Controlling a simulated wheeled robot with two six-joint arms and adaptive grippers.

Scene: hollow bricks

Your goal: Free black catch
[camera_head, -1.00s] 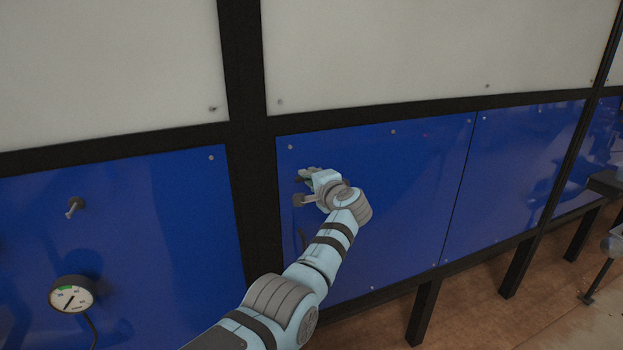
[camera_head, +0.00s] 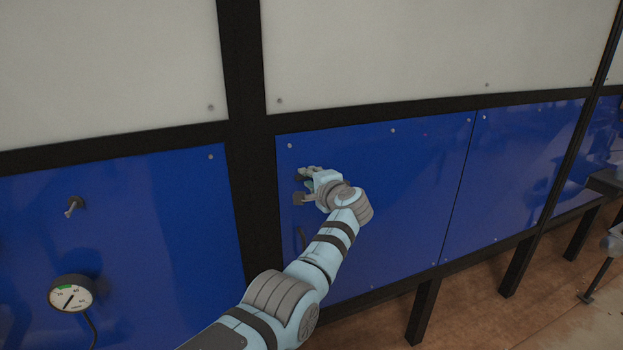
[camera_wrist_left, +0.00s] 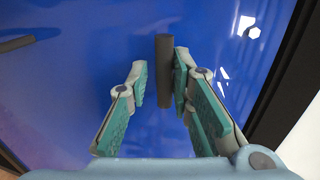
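A black bar-shaped catch (camera_wrist_left: 164,72) stands out from the blue panel (camera_wrist_left: 80,90) in the left wrist view. My left gripper (camera_wrist_left: 162,78) is open, with one finger on each side of the bar. A gap shows between the bar and the left finger; the right finger is very close to the bar, and I cannot tell if it touches. In the head view my left gripper (camera_head: 301,188) is at the upper left part of the blue panel (camera_head: 390,200), and hides the bar. My right gripper is not in view.
A second dark bar (camera_wrist_left: 16,44) shows at the left edge of the wrist view. A gauge (camera_head: 70,295) and a small knob (camera_head: 74,206) are on the left blue panel. Black frame posts (camera_head: 256,200) border the panels. Wooden floor (camera_head: 480,310) lies below right.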

